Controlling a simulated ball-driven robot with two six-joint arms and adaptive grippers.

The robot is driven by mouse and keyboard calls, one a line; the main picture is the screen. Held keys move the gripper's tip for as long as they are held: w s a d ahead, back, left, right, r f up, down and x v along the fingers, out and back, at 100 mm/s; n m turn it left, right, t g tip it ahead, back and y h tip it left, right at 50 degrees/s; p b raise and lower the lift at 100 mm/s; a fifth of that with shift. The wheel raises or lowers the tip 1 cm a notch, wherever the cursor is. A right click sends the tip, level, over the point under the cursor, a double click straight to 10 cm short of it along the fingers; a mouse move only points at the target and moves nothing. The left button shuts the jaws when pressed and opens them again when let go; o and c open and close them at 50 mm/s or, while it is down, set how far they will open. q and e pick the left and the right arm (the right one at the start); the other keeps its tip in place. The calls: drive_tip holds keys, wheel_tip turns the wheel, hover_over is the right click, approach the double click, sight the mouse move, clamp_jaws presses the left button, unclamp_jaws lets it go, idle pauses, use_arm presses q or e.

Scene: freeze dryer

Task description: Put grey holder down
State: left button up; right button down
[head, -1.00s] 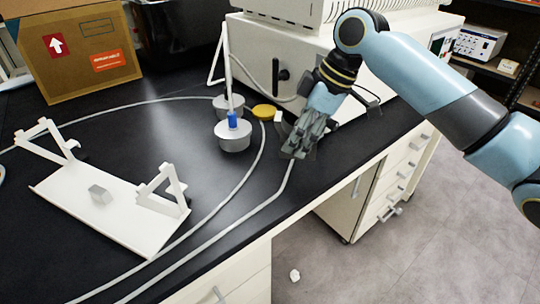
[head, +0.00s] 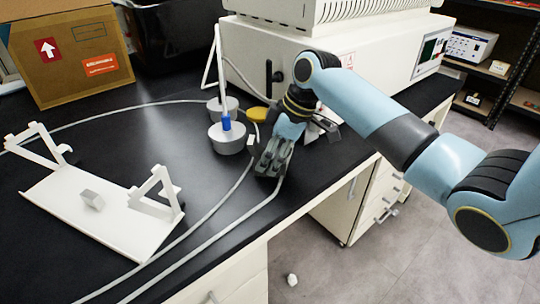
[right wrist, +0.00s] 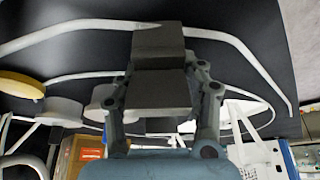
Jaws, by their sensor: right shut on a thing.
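The grey holder shows best in the right wrist view, a blocky dark grey piece (right wrist: 160,65) between the two fingers. My right gripper (head: 273,158) is shut on it, over the black bench just right of the round silver vessels. In the head view the fingers and holder merge, and I cannot tell whether the holder touches the bench. My left gripper is not in view.
The silver vessel with a blue fitting (head: 228,137) and a yellow disc (head: 257,115) stand close by. White tubing (head: 215,225) runs across the bench. A white stand (head: 105,215) with a grey block (head: 92,200) lies left. The freeze dryer (head: 370,60) stands behind; a box (head: 70,60) is back left.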

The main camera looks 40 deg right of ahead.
drive_tip(key=c, duration=0.8)
unclamp_jaws()
drive_tip(key=shift+o, duration=0.2)
drive_tip(key=p+v, duration=0.1)
drive_tip(key=v, duration=1.1)
drive_tip(key=shift+r, duration=0.1)
